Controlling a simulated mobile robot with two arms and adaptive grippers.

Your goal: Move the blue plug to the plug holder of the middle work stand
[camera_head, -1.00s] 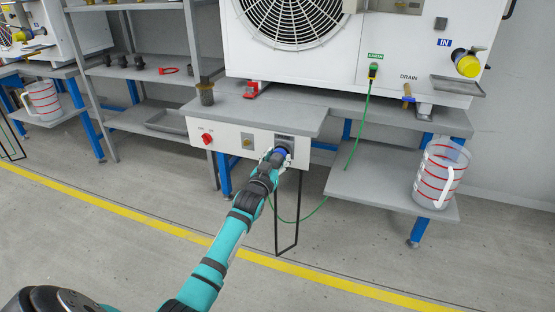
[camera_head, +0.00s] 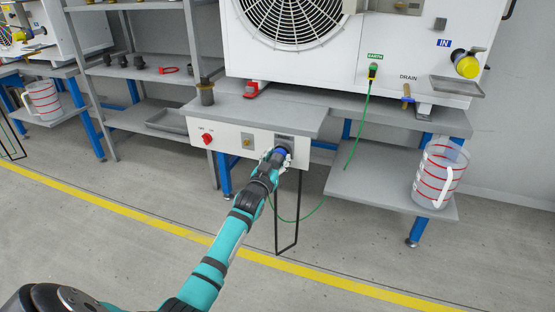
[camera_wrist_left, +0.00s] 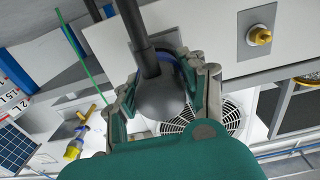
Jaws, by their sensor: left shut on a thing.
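The blue plug (camera_head: 281,151) is at the right end of the white front panel (camera_head: 228,141) of the work stand, at a grey-topped socket. My left gripper (camera_head: 272,157) is shut on it, with the arm reaching up from below. In the left wrist view the plug's dark grey body (camera_wrist_left: 160,97) sits between the fingers, with a blue ring partly hidden behind it and a thick dark cable rising from it. I cannot tell whether the plug is seated in the socket. I cannot identify a plug holder. My right gripper is not in view.
The panel also carries a red knob (camera_head: 208,138) and a brass fitting (camera_head: 247,141). A thin black loop (camera_head: 278,225) hangs below. A green cable (camera_head: 362,120) runs from the white fan unit (camera_head: 390,55). A clear jug (camera_head: 440,175) stands on the right lower shelf.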

